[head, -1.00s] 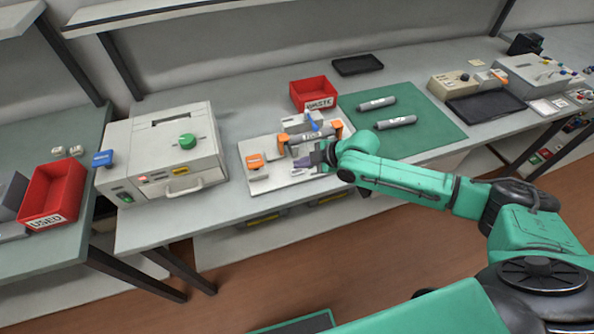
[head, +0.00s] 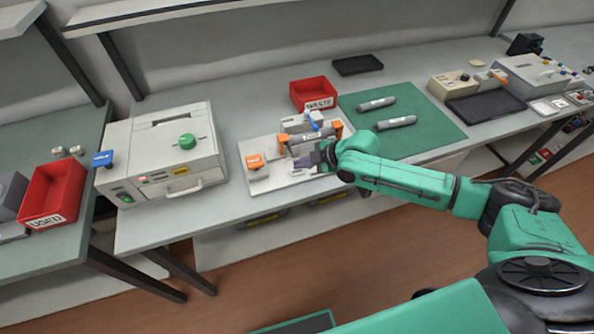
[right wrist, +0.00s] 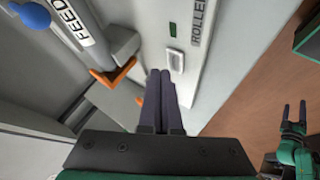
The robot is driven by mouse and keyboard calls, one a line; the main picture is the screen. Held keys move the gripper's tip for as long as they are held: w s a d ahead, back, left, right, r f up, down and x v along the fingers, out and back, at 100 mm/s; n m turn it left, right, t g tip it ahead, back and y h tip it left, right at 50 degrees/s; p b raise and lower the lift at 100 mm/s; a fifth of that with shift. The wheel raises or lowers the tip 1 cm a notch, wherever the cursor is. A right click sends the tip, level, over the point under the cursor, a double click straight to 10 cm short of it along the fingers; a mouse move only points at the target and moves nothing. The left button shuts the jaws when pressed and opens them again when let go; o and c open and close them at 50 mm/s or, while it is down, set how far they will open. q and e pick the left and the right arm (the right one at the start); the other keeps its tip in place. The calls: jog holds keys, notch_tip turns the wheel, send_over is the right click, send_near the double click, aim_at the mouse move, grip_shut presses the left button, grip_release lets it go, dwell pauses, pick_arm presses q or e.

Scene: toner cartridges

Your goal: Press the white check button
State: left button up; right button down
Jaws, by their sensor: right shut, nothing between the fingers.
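The white check button (right wrist: 175,61) shows in the right wrist view as a small pale rounded block on the light fixture plate (right wrist: 205,75), below a green indicator (right wrist: 173,30) and beside the word ROLLER. My right gripper (right wrist: 161,73) is shut and empty. Its tips appear just left of and below the button in that view; I cannot tell whether they touch it. In the head view my right gripper (head: 313,160) is over the front of the fixture, hiding part of it. My left gripper (right wrist: 294,112) shows at the right of the wrist view, with fingers apart and empty.
A grey roller (head: 312,134) lies between orange clamps on the fixture, near a blue knob. A red WASTE bin (head: 311,88) stands behind. Two rollers lie on the green mat (head: 440,130) to the right. A large white machine (head: 150,128) stands left.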

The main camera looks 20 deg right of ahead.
aim_at(301, 172)
dwell(0.3)
jog(key=shift+f, duration=0.4)
jog(key=shift+f+b, duration=0.4)
jog(key=shift+b, duration=0.05)
dwell(0.4)
jog(key=shift+r+p, duration=0.8)
notch_tip(301, 172, up, 5)
jog(key=p, duration=0.4)
jog(key=shift+r+p, duration=0.1)
jog(key=shift+p, duration=0.3)
